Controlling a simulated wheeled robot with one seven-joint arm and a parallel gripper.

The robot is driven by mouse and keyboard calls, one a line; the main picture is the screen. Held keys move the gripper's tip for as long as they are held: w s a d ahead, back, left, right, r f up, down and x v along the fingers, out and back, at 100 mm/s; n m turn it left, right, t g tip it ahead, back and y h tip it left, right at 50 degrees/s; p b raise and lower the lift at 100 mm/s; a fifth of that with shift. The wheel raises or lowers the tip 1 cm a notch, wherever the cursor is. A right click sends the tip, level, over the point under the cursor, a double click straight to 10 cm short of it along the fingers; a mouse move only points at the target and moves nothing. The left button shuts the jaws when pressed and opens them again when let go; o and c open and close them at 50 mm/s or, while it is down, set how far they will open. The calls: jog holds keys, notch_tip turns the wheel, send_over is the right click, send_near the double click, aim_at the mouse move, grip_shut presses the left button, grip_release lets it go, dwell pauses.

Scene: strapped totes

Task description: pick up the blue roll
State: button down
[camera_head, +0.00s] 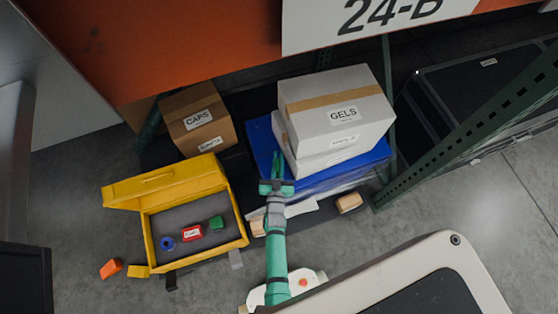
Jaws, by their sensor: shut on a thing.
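The blue roll (167,243) lies in the left part of the open yellow box (245,241), on its grey inside. It shows as a small blue ring with a dark centre. My gripper (276,163) is to the right of the yellow box and well apart from the roll, in front of the blue tote or slab (262,140). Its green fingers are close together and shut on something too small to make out.
A CAPS carton (199,122) and a GELS carton (338,105) stand behind. Orange (111,268) and yellow (138,272) blocks lie on the floor. A green rack post (470,120) stands right.

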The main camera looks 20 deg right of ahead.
jog(key=f, duration=0.2)
jog(key=shift+w+a+f, duration=0.15)
jog(key=shift+w+f, duration=0.1)
jog(key=shift+f, duration=0.1)
jog(key=shift+s+f, duration=0.1)
jog(key=shift+f, duration=0.25)
jog(key=shift+f, duration=0.15)
jog(key=c, duration=1.8)
grip_release()
